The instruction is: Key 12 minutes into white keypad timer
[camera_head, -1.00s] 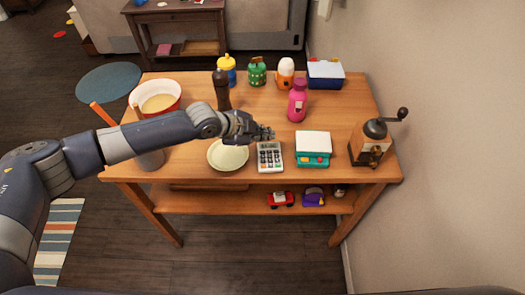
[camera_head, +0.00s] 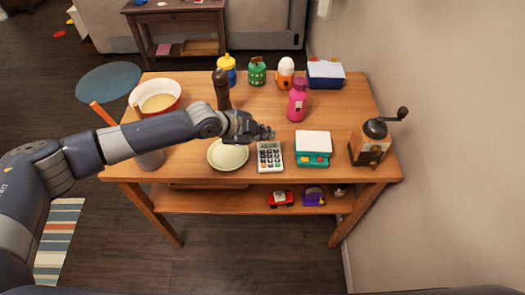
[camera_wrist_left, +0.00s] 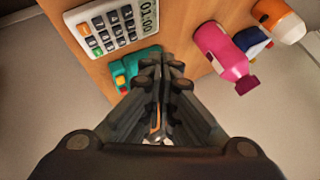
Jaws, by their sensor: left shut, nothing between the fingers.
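The white keypad timer (camera_head: 270,157) lies on the wooden table near its front edge. It has dark and light keys and a small display at its far end. In the left wrist view the timer (camera_wrist_left: 108,30) is at the upper left, partly cut off by the frame. Its display shows digits that look like 01:00, but I cannot read them surely. My left gripper (camera_head: 266,132) is above the far end of the timer, apart from it. In the left wrist view my left gripper (camera_wrist_left: 161,65) is shut and empty. My right gripper is not in view.
A pale plate (camera_head: 228,156) is just left of the timer, and a teal-and-white scale-like object (camera_head: 313,145) just right. A pink bottle (camera_head: 297,100) stands behind. A coffee grinder (camera_head: 370,145) is near the right edge. A dark pepper mill (camera_head: 221,90) stands behind my left arm.

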